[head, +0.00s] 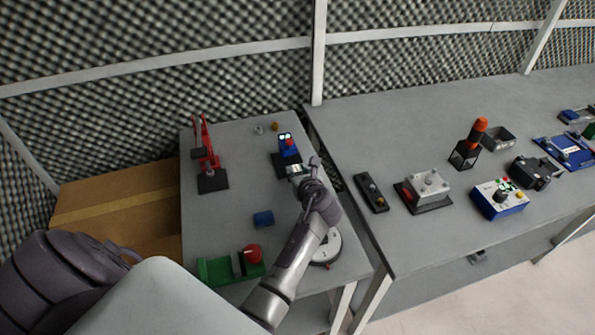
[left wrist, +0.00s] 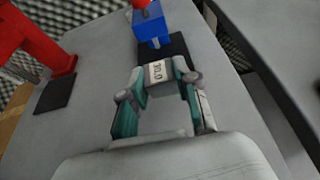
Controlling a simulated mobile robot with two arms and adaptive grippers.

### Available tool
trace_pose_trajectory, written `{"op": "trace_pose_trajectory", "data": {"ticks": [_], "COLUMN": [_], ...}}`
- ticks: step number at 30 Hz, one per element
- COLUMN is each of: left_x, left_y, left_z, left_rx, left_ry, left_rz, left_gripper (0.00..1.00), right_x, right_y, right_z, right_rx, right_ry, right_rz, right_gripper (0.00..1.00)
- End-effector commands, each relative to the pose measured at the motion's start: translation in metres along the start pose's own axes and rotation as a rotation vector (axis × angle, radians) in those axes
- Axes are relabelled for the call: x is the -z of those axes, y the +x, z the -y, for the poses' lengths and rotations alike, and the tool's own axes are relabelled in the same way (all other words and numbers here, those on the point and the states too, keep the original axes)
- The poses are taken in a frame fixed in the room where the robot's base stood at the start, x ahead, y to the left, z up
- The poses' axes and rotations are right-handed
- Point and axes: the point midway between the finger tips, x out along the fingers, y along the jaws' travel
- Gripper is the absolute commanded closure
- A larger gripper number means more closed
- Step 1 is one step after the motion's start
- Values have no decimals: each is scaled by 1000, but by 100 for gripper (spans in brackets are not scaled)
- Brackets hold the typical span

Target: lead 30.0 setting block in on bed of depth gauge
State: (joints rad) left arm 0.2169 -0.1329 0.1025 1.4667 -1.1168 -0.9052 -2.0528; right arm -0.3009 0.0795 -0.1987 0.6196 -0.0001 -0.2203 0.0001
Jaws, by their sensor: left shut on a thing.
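The depth gauge (head: 288,146), blue with a lit display and a red part, stands on a black base near the back of the small table. In the left wrist view its blue body (left wrist: 152,27) is just ahead, above the black bed (left wrist: 180,47). My left gripper (left wrist: 160,84) is shut on the setting block (left wrist: 158,71), a grey block with a pale label marked 30.0. The block is at the near edge of the bed; whether it touches the bed I cannot tell. In the head view my left gripper (head: 299,171) is just in front of the gauge. My right gripper is not seen.
A red stand (head: 206,150) is left of the gauge. A small blue box (head: 263,218), a green fixture with a red knob (head: 222,270) and a round white dial (head: 328,250) are nearer. The right table (head: 410,130) holds several devices.

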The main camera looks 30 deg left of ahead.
Motion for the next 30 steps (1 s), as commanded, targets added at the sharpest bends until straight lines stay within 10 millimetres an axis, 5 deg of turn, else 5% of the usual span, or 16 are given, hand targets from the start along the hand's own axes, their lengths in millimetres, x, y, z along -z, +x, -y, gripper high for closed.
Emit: {"op": "trace_pose_trajectory", "data": {"ticks": [5,17,30], "left_x": [-3,19,4], "left_y": [-3,28,60], "left_z": [-1,0,0], "left_rx": [2,3,3], "left_ry": [3,1,-1], "left_rz": [-3,-3,-1], "left_gripper": [100,100,100], "right_x": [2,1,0], "right_y": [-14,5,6], "right_z": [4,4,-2], "right_rx": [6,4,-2], "right_ry": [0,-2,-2], "right_rz": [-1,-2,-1], "right_gripper": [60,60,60]}}
